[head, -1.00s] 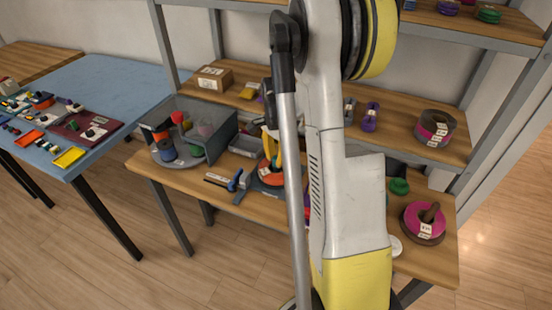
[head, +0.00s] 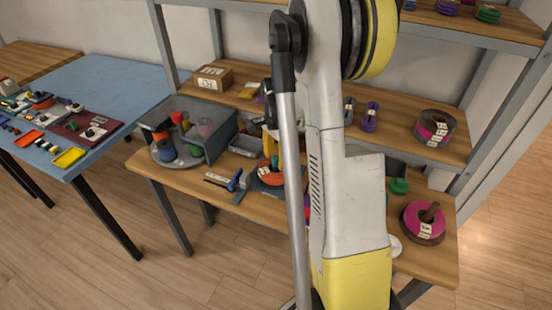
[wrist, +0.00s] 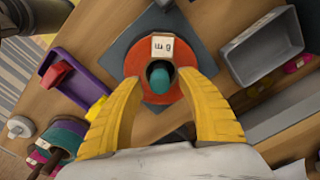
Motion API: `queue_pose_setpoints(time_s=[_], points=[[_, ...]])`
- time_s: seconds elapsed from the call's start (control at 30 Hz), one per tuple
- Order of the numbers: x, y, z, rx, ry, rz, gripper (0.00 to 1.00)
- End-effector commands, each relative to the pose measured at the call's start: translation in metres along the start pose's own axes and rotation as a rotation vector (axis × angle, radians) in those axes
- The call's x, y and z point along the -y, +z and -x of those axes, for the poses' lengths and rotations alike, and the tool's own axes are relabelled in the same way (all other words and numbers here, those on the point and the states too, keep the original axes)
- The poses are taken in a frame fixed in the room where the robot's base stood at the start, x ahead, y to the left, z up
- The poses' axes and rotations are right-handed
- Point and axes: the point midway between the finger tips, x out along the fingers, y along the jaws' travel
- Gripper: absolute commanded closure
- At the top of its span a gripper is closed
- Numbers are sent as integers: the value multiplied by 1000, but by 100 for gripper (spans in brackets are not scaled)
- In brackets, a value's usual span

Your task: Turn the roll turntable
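My gripper (wrist: 160,78) is open, its two yellow fingers on either side of a teal knob. The knob (wrist: 159,82) stands at the centre of an orange disc (wrist: 146,95) with a white label (wrist: 163,46). The disc lies on a square grey base (wrist: 122,47); it also shows in the head view (head: 270,173), partly behind my arm. Whether the fingers touch the disc is unclear. At the left of the bench, a round grey turntable (head: 190,162) carries several coloured rolls beside a grey hood (head: 222,135).
In the wrist view, a purple tray (wrist: 78,78) with a red piece lies left, and a grey bin (wrist: 266,45) lies right. A magenta disc (head: 415,220) with a brown knob sits at the bench's right end. A shelf (head: 400,128) runs above the bench.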

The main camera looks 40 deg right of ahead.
Motion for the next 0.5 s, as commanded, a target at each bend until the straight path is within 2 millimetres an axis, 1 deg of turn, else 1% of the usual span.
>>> queue_pose_setpoints(time_s=[0.3,0.37,0.47,0.5], points=[[0,0,3,1,0,1,55],[0,0,8,1,0,1,55],[0,1,24,1,0,1,55],[0,1,33,1,0,1,55]])
